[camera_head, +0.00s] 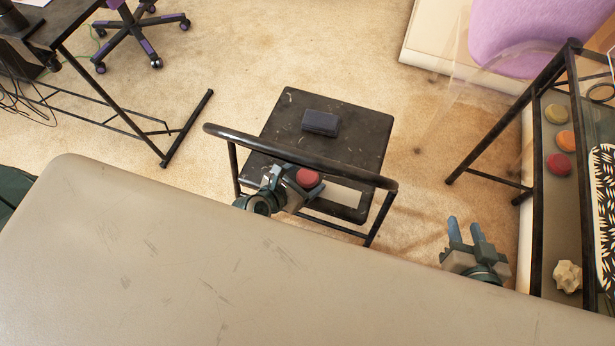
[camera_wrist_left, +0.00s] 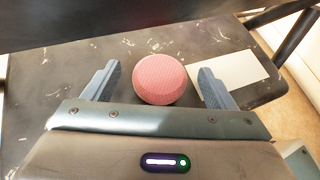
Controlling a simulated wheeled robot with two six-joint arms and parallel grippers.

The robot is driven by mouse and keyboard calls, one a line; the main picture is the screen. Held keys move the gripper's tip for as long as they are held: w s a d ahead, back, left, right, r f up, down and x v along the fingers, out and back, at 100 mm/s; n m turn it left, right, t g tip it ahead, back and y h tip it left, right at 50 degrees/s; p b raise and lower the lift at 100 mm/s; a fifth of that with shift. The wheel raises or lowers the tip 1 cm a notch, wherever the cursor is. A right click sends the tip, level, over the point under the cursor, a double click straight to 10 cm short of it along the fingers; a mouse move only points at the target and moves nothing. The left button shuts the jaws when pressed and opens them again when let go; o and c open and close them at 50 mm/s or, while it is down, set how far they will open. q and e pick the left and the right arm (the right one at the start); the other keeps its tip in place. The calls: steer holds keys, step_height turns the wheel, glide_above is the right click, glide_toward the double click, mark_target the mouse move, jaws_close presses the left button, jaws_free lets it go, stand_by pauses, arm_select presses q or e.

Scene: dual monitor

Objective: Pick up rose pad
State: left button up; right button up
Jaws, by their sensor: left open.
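The rose pad, a round pinkish-red disc (camera_head: 307,178), lies on the dark scuffed seat of a small chair (camera_head: 350,125). It also shows in the left wrist view (camera_wrist_left: 160,79), between and just beyond the fingertips. My left gripper (camera_head: 286,173) is open and empty beside the pad, low near the chair's rail; in the left wrist view its two fingers (camera_wrist_left: 158,82) stand wide apart on either side of the pad. My right gripper (camera_head: 466,230) is off to the right of the chair, with its two fingers pointing up and apart, and nothing between them.
A dark block (camera_head: 320,122) sits farther back on the seat. A pale card (camera_head: 343,195) lies right of the pad. The chair's curved black rail (camera_head: 300,155) crosses close to my left gripper. A rack (camera_head: 560,200) at right holds several round pads.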

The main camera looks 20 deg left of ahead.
arm_select(q)
steer(key=shift+w+f, duration=0.1)
steer(key=shift+w, duration=0.1)
arm_select(e)
steer(key=shift+w+r, duration=0.3)
steer(key=shift+r, duration=0.1)
arm_select(q)
steer(key=shift+c, duration=0.2)
steer(key=c, duration=1)
arm_select(e)
steer(key=shift+s+f, duration=0.1)
